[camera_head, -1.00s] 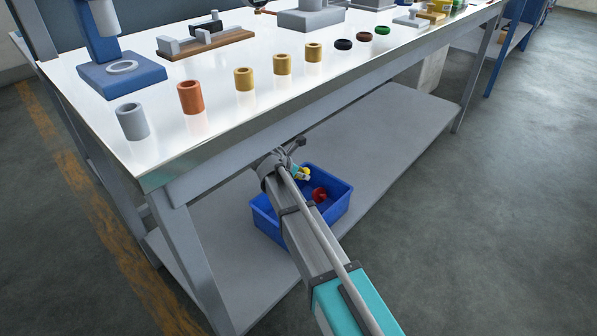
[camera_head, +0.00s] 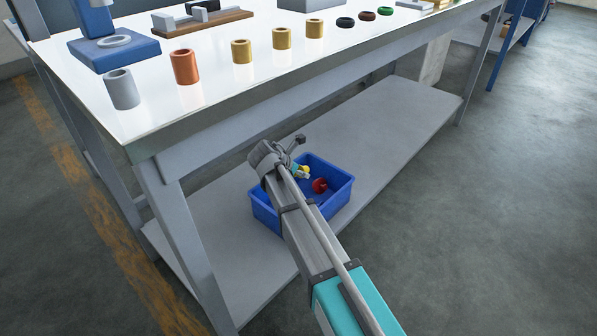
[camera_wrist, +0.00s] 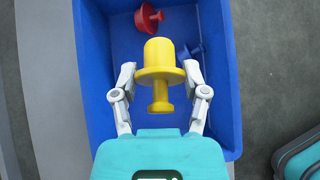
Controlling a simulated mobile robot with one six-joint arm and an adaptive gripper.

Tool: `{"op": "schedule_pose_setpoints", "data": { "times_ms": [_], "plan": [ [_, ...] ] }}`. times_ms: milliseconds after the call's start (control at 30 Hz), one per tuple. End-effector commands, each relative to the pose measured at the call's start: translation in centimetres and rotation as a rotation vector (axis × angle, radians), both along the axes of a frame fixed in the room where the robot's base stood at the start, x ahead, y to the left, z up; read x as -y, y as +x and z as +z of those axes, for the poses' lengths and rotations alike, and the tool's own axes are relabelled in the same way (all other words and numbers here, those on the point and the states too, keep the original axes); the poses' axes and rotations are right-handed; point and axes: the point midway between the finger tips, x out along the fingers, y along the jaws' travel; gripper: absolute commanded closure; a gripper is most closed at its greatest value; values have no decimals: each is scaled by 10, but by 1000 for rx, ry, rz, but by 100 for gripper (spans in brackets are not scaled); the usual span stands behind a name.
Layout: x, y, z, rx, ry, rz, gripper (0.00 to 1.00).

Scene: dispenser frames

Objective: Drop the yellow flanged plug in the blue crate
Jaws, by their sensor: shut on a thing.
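The yellow flanged plug (camera_wrist: 160,58) is held between the two fingers of my gripper (camera_wrist: 160,76) in the wrist view, its wide flange across the middle and its stem toward my palm. The blue crate (camera_wrist: 93,65) lies behind and below it in that view, and the plug appears over the crate's opening. In the head view the blue crate (camera_head: 268,214) stands on the lower shelf, partly hidden by my arm. A small patch of the yellow plug (camera_head: 306,169) shows there near the crate's far side. How high it is held is hard to tell.
The grey lower shelf (camera_head: 395,125) is clear to the right of the crate.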

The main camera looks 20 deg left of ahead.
Motion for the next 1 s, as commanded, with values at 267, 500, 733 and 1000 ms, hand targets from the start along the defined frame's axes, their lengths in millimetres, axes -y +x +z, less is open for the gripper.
{"op": "schedule_pose_setpoints", "data": {
  "times_ms": [267,500,733,1000],
  "plan": [
    [0,0,-18,0,0,1,80],
    [-1,-1,-19,0,0,1,80],
    [-1,-1,-19,0,0,1,40],
    [-2,-1,-19,0,0,3,2]
  ]
}}
